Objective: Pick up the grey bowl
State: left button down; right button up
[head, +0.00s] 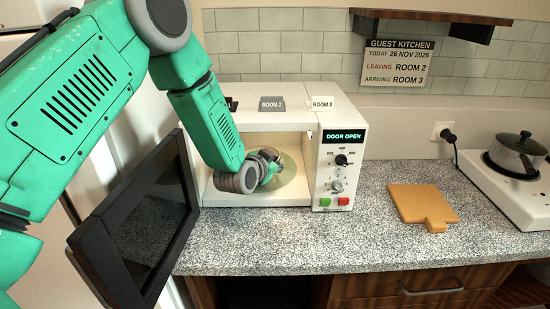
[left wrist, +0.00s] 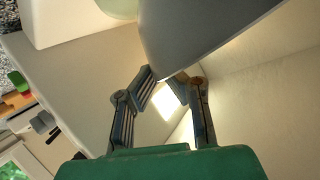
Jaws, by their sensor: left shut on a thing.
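The grey bowl (left wrist: 195,35) fills the top middle of the left wrist view, close to the camera, with its edge reaching down between my fingertips. My left gripper (left wrist: 172,80) is shut on that edge. In the head view my left gripper (head: 272,168) is inside the open white microwave (head: 262,121), above its pale green turntable (head: 289,172). There I cannot clearly make out the bowl behind the gripper and wrist. My right gripper is in neither view.
The microwave's dark door (head: 145,225) hangs open to the left, beside my arm. Its display reads "DOOR OPEN". A wooden board (head: 422,204) lies on the speckled counter (head: 300,240). A lidded pot (head: 515,155) stands on a white hob at right. The counter front is clear.

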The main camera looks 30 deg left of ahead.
pick_arm(q)
jog(key=s+d+b, duration=0.2)
jog(key=s+d, duration=0.3)
jog(key=s, duration=0.4)
dwell(0.6)
jog(key=shift+d, duration=0.1)
dwell(0.3)
